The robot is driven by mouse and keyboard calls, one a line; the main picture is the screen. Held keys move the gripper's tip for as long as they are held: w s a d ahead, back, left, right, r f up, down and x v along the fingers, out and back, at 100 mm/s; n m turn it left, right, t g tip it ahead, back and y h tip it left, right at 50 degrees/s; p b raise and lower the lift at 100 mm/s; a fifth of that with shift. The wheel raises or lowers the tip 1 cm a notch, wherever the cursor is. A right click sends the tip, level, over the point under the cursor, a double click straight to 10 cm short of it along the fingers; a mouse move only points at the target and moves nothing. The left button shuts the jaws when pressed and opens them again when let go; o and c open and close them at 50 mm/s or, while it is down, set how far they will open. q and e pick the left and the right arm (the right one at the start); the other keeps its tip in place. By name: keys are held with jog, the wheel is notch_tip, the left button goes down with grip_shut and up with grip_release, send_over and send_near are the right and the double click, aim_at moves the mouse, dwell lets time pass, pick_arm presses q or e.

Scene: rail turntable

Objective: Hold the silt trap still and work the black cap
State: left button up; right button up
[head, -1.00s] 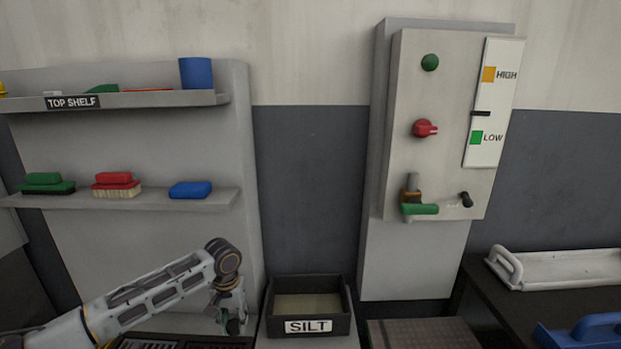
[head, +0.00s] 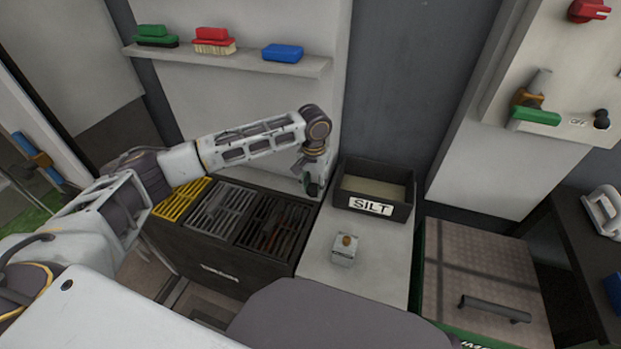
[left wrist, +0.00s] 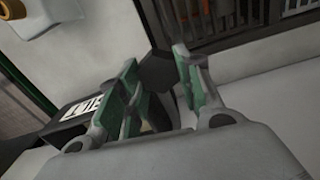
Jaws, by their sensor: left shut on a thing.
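A small pale block with a brown round top, which looks like the silt trap (head: 342,256), stands upright on the light bench top in the head view. My left gripper (head: 313,188) is behind and to the left of it, apart from it, beside the black SILT box. In the left wrist view the green-padded fingers (left wrist: 156,68) are shut on a dark, many-sided piece that looks like the black cap (left wrist: 158,74). In the head view the cap is too small and dark to make out clearly. My right gripper is in neither view now.
The black SILT box (head: 372,221) stands at the back of the bench. Yellow, grey and dark grates (head: 217,209) lie to the left. A ribbed plate with a dark handle (head: 495,308) is at the right. Bare bench surrounds the pale block.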

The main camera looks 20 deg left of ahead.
pick_arm(q)
jog(key=s+d+r+m, duration=0.5)
jog(key=s+d+r, duration=0.3)
jog(key=s+d, duration=0.4)
jog(key=shift+s+d+r, duration=0.15)
jog(key=shift+d+r, duration=0.25)
jog(key=shift+d, duration=0.55)
jog(key=shift+f, duration=0.2)
jog(key=shift+f, duration=1.35)
jog(key=w+a+n, duration=0.2)
jog(key=w+n, duration=0.3)
jog(key=w, duration=0.1)
jog(key=shift+w+a+f+n, duration=0.15)
jog(key=shift+f+n, duration=0.05)
jog(key=shift+n, duration=0.2)
